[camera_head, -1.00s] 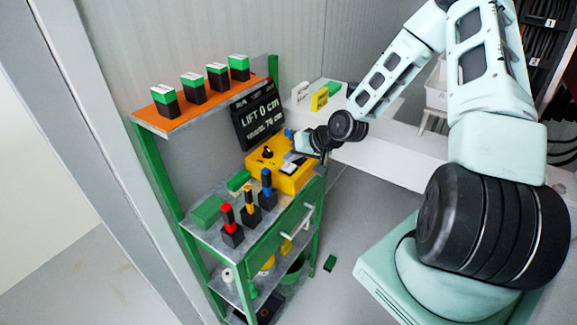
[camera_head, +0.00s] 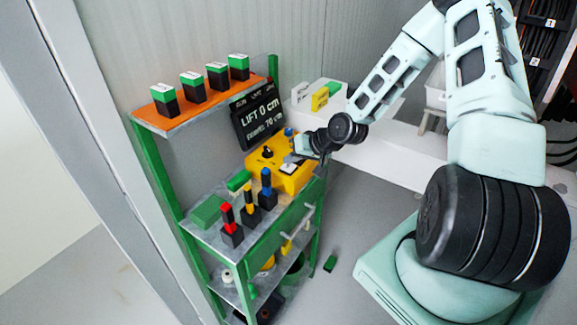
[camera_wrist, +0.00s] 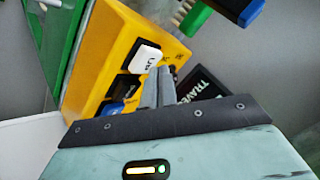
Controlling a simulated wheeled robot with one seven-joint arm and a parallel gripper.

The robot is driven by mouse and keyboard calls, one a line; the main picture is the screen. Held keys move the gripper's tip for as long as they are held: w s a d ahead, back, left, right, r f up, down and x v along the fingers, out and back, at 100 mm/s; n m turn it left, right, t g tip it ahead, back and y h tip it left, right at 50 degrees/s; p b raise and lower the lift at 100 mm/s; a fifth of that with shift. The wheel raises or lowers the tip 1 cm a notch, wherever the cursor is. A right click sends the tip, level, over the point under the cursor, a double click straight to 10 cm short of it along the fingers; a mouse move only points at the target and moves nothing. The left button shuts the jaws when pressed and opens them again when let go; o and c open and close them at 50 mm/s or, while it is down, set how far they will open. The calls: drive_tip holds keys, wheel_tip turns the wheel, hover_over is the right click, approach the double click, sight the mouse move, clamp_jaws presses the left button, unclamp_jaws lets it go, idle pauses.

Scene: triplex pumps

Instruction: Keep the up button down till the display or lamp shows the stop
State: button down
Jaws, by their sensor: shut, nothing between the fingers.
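The yellow control box (camera_head: 270,178) stands on the green rack beneath the display. The black display (camera_head: 258,118) reads "LIFT 0 cm", with a smaller travel line of about 70 cm. In the wrist view the box (camera_wrist: 100,45) carries a white button (camera_wrist: 145,57), apparently marked UP, and a black button (camera_wrist: 124,87) beside it. My gripper (camera_wrist: 160,75) is shut and empty, its fingertips close beside the white button. I cannot tell whether they touch it. In the head view my gripper (camera_head: 294,157) is over the box's right part. No lit lamp is clear.
Red (camera_head: 228,219), yellow (camera_head: 248,198) and blue (camera_head: 266,185) handled items stand on the shelf left of the box. Several green-topped blocks (camera_head: 192,85) sit on the orange top shelf (camera_head: 170,122). A white bench (camera_head: 400,160) lies behind my arm.

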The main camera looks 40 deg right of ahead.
drive_tip(key=shift+f+b, duration=0.35)
drive_tip(key=shift+f, duration=0.2)
idle(0.4)
drive_tip(key=shift+r, duration=0.2)
idle(5.9)
drive_tip(key=shift+r+p, duration=0.8)
drive_tip(key=shift+p, duration=0.1)
